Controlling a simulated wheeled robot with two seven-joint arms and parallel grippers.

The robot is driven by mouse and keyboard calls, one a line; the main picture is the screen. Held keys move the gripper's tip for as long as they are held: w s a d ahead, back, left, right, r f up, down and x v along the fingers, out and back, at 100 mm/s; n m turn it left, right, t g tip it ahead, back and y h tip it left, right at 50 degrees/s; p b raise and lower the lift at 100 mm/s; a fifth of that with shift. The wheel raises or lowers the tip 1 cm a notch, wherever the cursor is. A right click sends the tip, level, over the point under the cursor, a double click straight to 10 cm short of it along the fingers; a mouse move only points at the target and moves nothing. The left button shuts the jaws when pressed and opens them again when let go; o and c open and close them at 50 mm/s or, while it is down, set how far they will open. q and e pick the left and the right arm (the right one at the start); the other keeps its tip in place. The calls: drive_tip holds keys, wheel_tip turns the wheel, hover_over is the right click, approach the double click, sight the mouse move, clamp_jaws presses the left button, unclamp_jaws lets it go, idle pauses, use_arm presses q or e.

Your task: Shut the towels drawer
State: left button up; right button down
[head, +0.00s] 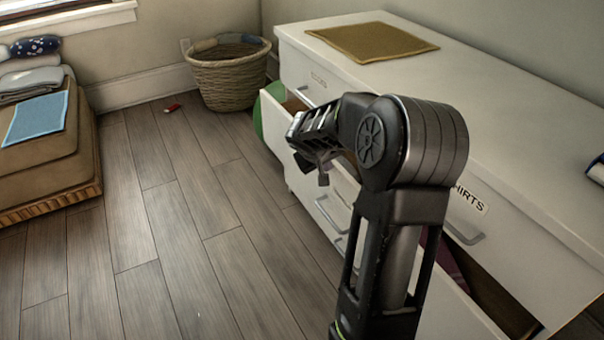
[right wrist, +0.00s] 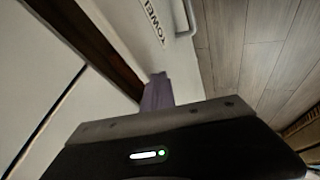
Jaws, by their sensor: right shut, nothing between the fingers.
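The towels drawer (head: 277,130) is in the left column of the white dresser, below a closed top drawer, and stands pulled out. The right wrist view shows its white front (right wrist: 150,48), partly read label "TOWEL" and a grey handle (right wrist: 186,14), with a dark gap behind the front. My right gripper (head: 323,178) is shut and empty, close to the drawer front; its purplish-grey fingertips (right wrist: 157,90) point at the front. I cannot tell whether they touch it. My right arm hides much of the drawer. My left gripper is out of view.
Another drawer (head: 437,318) stands open below the closed shirts drawer (head: 510,232), at the right. A wicker basket (head: 228,78) and a green object (head: 271,118) are by the dresser's far end. A small red object (head: 172,108) lies on the otherwise clear wooden floor.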

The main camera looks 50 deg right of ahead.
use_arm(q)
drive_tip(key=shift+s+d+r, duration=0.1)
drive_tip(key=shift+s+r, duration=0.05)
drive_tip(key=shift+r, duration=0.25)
use_arm(e)
drive_tip(key=d, duration=0.1)
drive_tip(key=s+d, duration=0.1)
drive_tip(key=d, duration=0.2)
drive_tip(key=shift+s+d, duration=0.25)
drive_tip(key=shift+d, duration=0.05)
drive_tip(key=shift+a, duration=0.1)
